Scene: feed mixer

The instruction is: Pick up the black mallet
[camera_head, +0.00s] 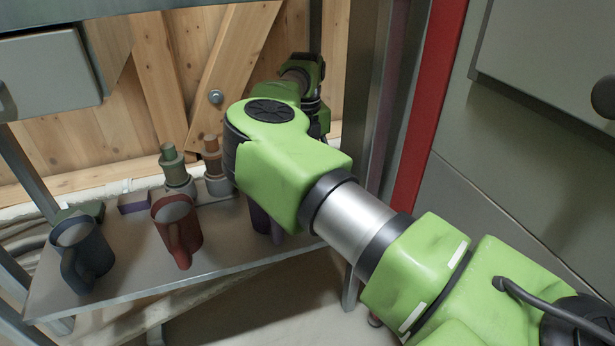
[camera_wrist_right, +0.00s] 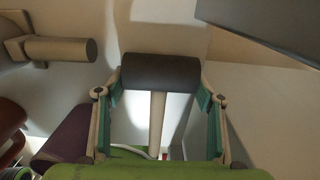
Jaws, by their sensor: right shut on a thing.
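The black mallet shows in the right wrist view, with a dark cylindrical head (camera_wrist_right: 160,72) and a pale handle (camera_wrist_right: 157,122) running down from it. My right gripper (camera_wrist_right: 160,88) is shut on the mallet, with one finger at each end of the dark head. In the head view my green right arm reaches over the shelf, and it hides the gripper and the mallet. My left gripper is not in view.
A shelf (camera_head: 135,293) holds a blue-grey mug (camera_head: 88,258), a red mug (camera_head: 172,235) and a partly hidden purple one (camera_head: 259,220). Green-topped (camera_head: 173,165) and brown-topped (camera_head: 213,165) items stand behind. A red post (camera_head: 428,100) and grey cabinet (camera_head: 510,150) are at right.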

